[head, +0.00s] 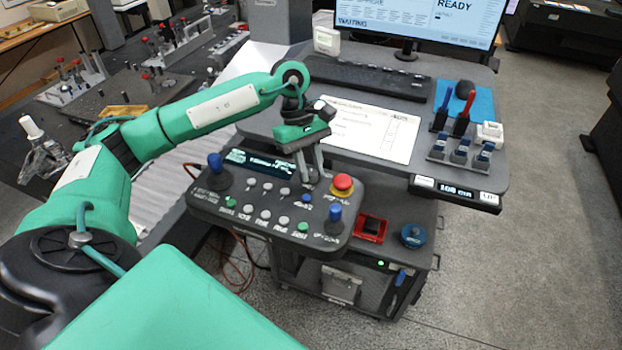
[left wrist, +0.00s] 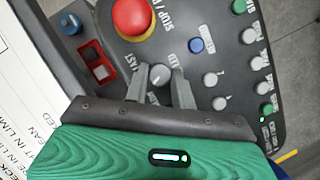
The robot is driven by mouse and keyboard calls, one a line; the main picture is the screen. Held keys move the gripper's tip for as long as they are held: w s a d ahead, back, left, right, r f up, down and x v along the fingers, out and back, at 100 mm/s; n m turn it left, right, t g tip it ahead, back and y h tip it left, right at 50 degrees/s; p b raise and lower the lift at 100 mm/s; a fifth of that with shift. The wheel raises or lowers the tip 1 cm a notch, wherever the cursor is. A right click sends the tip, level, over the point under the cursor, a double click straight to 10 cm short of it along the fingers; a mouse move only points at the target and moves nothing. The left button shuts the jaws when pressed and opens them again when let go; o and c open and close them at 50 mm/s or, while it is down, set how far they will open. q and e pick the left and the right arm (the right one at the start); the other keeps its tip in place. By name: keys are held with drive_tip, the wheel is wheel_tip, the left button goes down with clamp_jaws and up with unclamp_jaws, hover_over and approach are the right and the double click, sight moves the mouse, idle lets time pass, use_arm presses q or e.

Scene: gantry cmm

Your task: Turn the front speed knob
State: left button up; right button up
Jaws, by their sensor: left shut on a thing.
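The control box (head: 200,205) is a dark grey panel with joysticks and buttons, jutting out at the desk's front. The speed knob (left wrist: 159,75) is a small light grey dial beside a "FAST" label in the left wrist view. My left gripper (head: 311,178) reaches down onto the panel beside the red stop button (head: 343,182). In the left wrist view, its two grey fingers (left wrist: 160,82) stand on either side of the knob and are shut on it. In the head view the fingers mostly hide the knob. My right gripper is out of view.
Blue-topped joysticks (head: 215,165) (head: 334,218) and several round buttons surround the knob. The red stop button stands close by. A keyboard (head: 370,77), a printed sheet (head: 375,130) and a monitor (head: 420,20) are behind. A cabinet (head: 420,255) stands below.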

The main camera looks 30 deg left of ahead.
use_arm(q)
drive_tip(key=n+t+b, duration=0.1)
drive_tip(key=n+b, duration=0.2)
drive_tip(key=shift+f+h+b, duration=0.2)
drive_tip(key=shift+h+b, duration=0.1)
drive_tip(key=shift+b, duration=0.1)
drive_tip(key=shift+s+r+n+t+b, duration=0.1)
drive_tip(key=shift+r+n+t+b, duration=0.15)
drive_tip(key=shift+n+t+b, duration=0.5)
drive_tip(key=shift+n+g, duration=0.25)
drive_tip(key=o, duration=1)
drive_tip(key=shift+a, duration=0.1)
